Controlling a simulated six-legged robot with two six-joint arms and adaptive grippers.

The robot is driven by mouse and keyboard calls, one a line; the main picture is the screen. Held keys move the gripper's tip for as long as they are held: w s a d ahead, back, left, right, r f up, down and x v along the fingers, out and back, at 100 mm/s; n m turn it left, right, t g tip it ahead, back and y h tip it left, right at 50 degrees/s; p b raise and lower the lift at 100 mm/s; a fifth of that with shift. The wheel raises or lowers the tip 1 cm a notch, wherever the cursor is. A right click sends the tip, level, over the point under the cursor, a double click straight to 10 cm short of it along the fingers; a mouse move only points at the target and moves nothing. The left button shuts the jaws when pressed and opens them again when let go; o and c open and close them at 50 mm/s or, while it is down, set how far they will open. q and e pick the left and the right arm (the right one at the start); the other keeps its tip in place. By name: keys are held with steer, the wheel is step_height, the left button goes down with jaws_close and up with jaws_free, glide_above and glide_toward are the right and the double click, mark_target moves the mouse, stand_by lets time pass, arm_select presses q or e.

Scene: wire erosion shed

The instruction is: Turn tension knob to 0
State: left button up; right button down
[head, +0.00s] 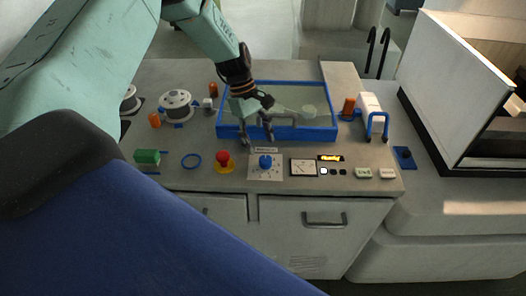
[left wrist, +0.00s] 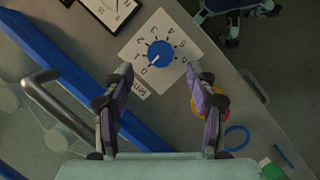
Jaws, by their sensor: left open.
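The tension knob (head: 265,161) is a round blue knob on a white square dial plate (head: 256,175) on the grey console top. In the left wrist view the knob (left wrist: 160,54) has printed numerals around it, from 0 to 6. I cannot read its pointer setting with certainty. My left gripper (head: 257,141) is open and empty, just behind the knob in the head view. In the left wrist view its two fingertips (left wrist: 159,75) are spread apart, with the knob beyond and between them. No contact with the knob shows. My right gripper is not in view.
A red stop button (head: 223,158) on a yellow base stands left of the dial, and a gauge (head: 303,168) right of it. A blue-framed tank (head: 310,133) lies behind. Small switches, a blue ring (head: 191,161) and a green block (head: 147,156) are nearby.

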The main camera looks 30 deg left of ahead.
arm_select(q)
steer(key=v, duration=0.6)
steer(key=shift+r, duration=0.35)
steer(key=shift+a, duration=0.1)
